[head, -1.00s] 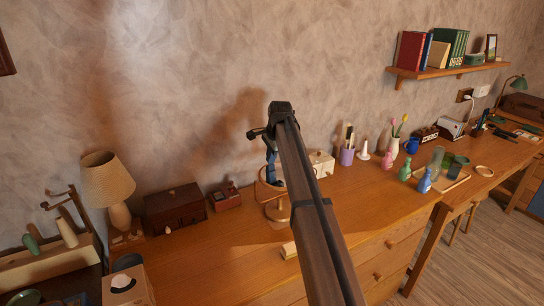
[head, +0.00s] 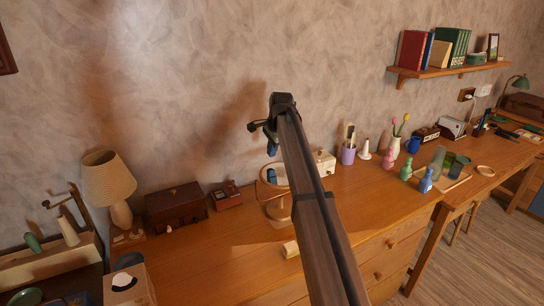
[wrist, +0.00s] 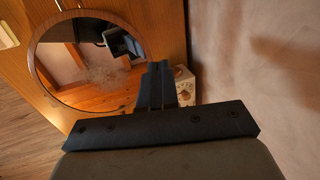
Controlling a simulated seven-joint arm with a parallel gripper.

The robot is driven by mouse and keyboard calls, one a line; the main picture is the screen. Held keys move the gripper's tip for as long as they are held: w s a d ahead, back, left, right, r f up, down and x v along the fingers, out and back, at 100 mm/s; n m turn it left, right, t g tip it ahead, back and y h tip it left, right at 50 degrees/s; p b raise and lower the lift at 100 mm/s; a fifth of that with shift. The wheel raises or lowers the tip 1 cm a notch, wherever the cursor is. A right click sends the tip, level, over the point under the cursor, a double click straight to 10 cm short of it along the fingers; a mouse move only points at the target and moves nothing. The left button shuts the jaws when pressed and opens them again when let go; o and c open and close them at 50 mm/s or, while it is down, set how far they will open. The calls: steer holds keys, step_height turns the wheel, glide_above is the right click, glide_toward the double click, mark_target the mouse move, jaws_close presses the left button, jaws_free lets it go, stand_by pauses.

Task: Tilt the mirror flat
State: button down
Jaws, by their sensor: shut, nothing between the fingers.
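The round mirror (head: 260,189) stands on the desk in the head view, on a wooden stand (head: 279,211), partly hidden behind my arm. In the wrist view the mirror (wrist: 85,80) is large at the upper left, with a wooden rim and a reflective face showing the room and a dark part of my arm. Its face looks tilted, not lying flat. My gripper (wrist: 160,70) is shut and empty, its fingertips by the mirror's right rim in the picture; I cannot tell whether they touch. In the head view the blue fingertips (head: 272,149) are above the mirror.
A small red-brown box (head: 227,197) and a dark wooden chest (head: 176,205) are to the left.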

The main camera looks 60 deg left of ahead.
step_height(320, 180, up, 11)
steer(key=shift+d, duration=0.15)
